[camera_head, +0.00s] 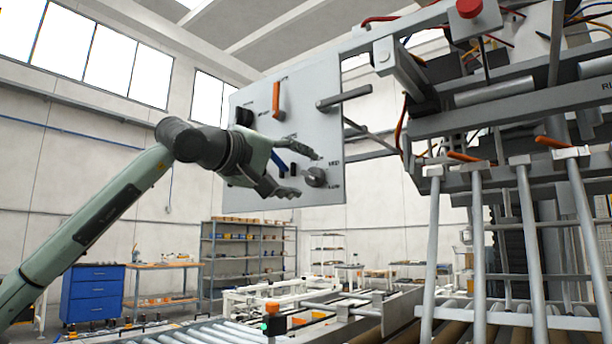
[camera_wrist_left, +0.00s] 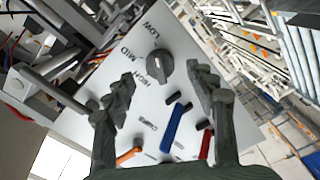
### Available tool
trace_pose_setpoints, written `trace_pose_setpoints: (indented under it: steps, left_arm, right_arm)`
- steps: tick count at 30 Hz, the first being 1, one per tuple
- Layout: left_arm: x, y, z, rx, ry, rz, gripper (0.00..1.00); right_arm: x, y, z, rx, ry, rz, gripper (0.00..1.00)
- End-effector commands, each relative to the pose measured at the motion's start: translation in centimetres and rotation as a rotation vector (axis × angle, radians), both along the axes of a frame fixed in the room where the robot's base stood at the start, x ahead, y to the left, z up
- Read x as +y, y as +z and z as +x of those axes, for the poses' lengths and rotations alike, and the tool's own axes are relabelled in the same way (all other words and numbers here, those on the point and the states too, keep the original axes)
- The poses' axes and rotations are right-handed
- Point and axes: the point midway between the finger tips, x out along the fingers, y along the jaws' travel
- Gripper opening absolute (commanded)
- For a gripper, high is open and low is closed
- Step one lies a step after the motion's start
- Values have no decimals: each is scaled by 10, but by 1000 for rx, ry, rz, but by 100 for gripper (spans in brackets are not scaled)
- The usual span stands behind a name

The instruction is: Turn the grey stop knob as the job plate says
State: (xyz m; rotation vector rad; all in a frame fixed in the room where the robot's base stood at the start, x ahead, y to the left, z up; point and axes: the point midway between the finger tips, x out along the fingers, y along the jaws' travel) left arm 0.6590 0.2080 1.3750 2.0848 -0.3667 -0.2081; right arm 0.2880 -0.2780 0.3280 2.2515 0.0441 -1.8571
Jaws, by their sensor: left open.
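A dark grey knob (camera_wrist_left: 160,68) sits on a light grey panel (camera_head: 315,100), with the words LOW, MID and HIGH printed around it in the left wrist view. I cannot tell for sure which word it points to. It also shows near the panel's lower right corner in the head view (camera_head: 315,177). My left gripper (camera_head: 307,174) is open in front of the panel. In the left wrist view its two fingers (camera_wrist_left: 161,76) appear on either side of the knob, with nothing between them held. I cannot make out a job plate. My right gripper is not in view.
The panel also carries a blue lever (camera_wrist_left: 175,125), a red lever (camera_wrist_left: 205,143) and an orange lever (camera_head: 276,98). A grey bar (camera_head: 344,97) sticks out at the panel's right edge. Machine frames and a red button (camera_head: 469,8) stand to the right. Roller conveyors lie below.

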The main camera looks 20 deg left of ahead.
Motion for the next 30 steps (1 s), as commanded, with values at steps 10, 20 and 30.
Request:
trace_pose_setpoints:
  steps: [10, 20, 30]
  left_arm:
    - [25, 0, -67, 0, 1, 1, 56]
    - [30, -1, -84, 2, 0, 1, 56]
    - [30, -1, -84, 1, 0, 0, 56]
  right_arm:
    - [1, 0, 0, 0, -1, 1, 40]
    - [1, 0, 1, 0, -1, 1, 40]
    - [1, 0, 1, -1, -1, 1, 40]
